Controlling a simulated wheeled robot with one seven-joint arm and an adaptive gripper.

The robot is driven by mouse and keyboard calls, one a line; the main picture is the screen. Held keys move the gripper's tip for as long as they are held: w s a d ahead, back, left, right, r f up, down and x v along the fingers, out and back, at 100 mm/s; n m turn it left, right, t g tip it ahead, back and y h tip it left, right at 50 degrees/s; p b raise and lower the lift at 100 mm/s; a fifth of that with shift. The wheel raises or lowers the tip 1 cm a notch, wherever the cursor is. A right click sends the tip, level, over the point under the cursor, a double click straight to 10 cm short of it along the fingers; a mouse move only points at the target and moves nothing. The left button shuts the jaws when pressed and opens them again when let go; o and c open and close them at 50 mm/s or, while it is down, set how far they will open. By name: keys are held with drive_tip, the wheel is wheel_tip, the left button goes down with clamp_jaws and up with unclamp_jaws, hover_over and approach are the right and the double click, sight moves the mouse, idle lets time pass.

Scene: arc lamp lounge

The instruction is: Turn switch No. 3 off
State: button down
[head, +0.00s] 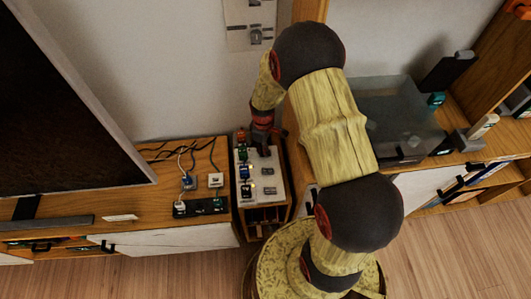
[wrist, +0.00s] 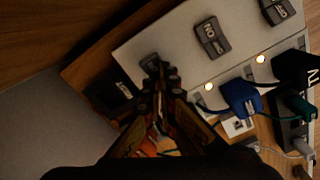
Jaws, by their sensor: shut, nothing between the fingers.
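A white power strip (wrist: 185,50) with a row of grey rocker switches shows in the wrist view; it also shows in the head view (head: 281,197). One rocker (wrist: 212,38) bears lettering that looks like ON, and another (wrist: 282,11) sits near the top right. A third rocker (wrist: 150,62) is at my fingertips and partly hidden by them. My gripper (wrist: 161,76) is shut and empty, pointing down at that rocker; I cannot tell whether it touches. It also shows in the head view (head: 263,148). I cannot read which rocker is No. 3.
Coloured plugs line the strip's side, including a blue plug (wrist: 240,98), beside small lit lamps (wrist: 208,87). A black socket block (head: 200,207) with cables lies on the wooden cabinet to the left. A translucent box (head: 398,115) stands to the right, behind my arm.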

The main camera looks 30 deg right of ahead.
drive_tip(key=shift+r+p, duration=2.75)
drive_tip(key=shift+r, duration=0.75)
drive_tip(key=shift+s+m, duration=0.4)
drive_tip(key=shift+m, duration=0.2)
drive_tip(key=s+a+r+m+t, duration=0.2)
drive_tip(key=s+r, duration=0.4)
drive_tip(key=r, duration=0.6)
drive_tip(key=s+a+r+m+t, duration=0.1)
drive_tip(key=s+a+r, duration=0.3)
drive_tip(key=r, duration=0.9)
drive_tip(key=s+a+r+m+t, duration=0.2)
drive_tip(key=s+a+r+m, duration=0.1)
drive_tip(key=s+r, duration=0.6)
wheel_tip(320, 180, up, 4)
drive_tip(key=shift+s+a+f+t, duration=0.15)
drive_tip(key=shift+s+a+t, duration=0.2)
drive_tip(key=shift+a, duration=0.2)
